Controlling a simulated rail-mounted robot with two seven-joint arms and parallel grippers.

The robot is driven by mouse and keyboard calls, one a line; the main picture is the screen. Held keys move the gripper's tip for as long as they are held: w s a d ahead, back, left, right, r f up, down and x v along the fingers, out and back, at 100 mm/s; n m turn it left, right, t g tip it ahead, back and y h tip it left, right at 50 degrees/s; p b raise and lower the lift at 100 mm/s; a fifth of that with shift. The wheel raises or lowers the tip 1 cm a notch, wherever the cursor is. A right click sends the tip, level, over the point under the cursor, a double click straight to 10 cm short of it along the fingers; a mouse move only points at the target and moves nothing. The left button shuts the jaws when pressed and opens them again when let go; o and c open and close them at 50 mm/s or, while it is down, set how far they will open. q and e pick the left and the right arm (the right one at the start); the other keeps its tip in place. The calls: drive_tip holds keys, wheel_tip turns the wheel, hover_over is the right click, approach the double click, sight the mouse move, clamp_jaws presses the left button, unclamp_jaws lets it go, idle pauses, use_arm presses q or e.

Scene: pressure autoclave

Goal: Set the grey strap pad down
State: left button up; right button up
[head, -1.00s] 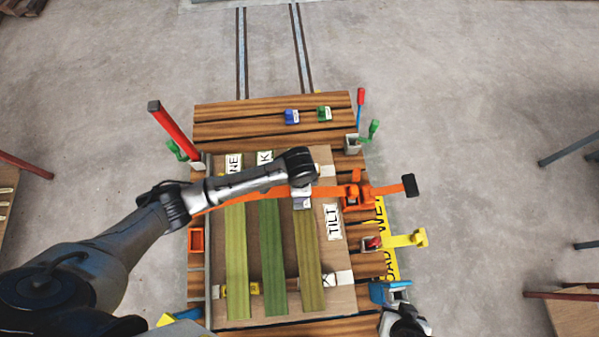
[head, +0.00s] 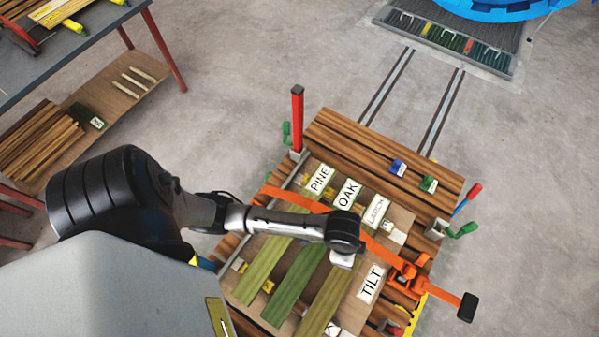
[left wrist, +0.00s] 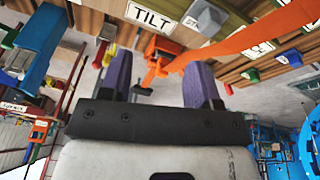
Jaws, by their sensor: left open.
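A light grey block (left wrist: 207,17), which looks like the grey strap pad, rests on the boards beside the TILT label and close to the orange strap in the left wrist view. My left gripper (left wrist: 160,78) has its two purple fingers wide apart with nothing held between them. The block lies beyond the fingertips, apart from them. In the head view my left wrist hides the area around the pad, and only a pale part of the hand (head: 342,261) shows below it. The orange strap (head: 382,250) runs across the planks to an orange ratchet (head: 408,273). My right gripper is out of view.
The slatted cart (head: 350,140) carries green planks with PINE, OAK and LARCH labels. Blue (head: 398,168) and green (head: 429,184) blocks stand on its far slats. A red post (head: 297,115) rises at its far left corner. A workbench (head: 70,45) stands upper left.

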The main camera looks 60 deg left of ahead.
use_arm(q)
drive_tip(key=s+a+r+n+t+y, duration=0.2)
drive_tip(key=s+a+n, duration=0.4)
drive_tip(key=s+a, duration=0.5)
drive_tip(key=shift+s+a+r+n, duration=0.15)
drive_tip(key=shift+s+r+n, duration=0.25)
drive_tip(key=shift+s+r, duration=0.45)
drive_tip(key=shift+w+r, duration=0.1)
drive_tip(key=shift+w, duration=0.05)
idle(0.3)
